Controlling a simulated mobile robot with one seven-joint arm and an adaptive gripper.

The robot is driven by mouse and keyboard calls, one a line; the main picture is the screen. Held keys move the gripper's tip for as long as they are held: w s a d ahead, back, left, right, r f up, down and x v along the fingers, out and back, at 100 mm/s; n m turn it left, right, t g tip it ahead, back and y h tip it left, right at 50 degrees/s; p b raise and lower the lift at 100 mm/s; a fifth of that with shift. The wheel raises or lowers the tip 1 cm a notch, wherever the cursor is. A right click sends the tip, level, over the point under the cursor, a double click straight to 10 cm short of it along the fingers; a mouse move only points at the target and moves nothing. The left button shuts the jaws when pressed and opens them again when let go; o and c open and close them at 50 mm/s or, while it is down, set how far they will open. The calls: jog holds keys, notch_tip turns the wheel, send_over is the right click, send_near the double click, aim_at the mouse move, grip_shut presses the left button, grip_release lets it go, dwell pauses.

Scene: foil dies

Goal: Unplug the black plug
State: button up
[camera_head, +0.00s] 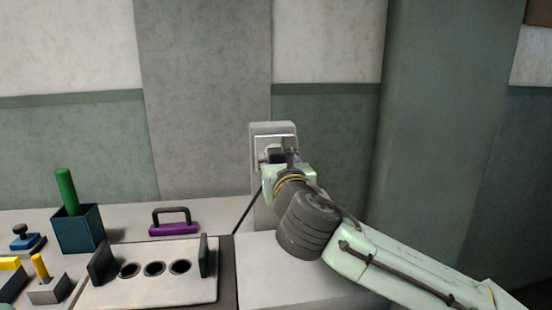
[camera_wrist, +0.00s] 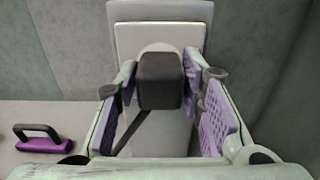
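The black plug (camera_wrist: 160,82) sits at the white wall socket plate (camera_wrist: 185,35) in the wrist view, with its dark cable (camera_wrist: 127,131) running down to the left. In the head view the plug (camera_head: 274,155) is partly hidden by my gripper (camera_head: 287,160). In the wrist view my gripper (camera_wrist: 160,80) has its purple-padded fingers on both sides of the plug. Narrow gaps seem to show between the pads and the plug, so the fingers look open around it. The plug's face against the socket is hidden.
On the left of the worktop are a purple handled block (camera_head: 174,228), a teal box (camera_head: 77,232) with a green rod (camera_head: 66,190), and a plate with holes (camera_head: 190,290). The worktop right of the dark strip looks clear. A wall pillar (camera_head: 430,140) stands to the right.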

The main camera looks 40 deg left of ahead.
aim_at(279, 162)
grip_shut()
dwell(0.5)
jog(key=shift+v, duration=2.95)
jog(key=shift+r, duration=0.1)
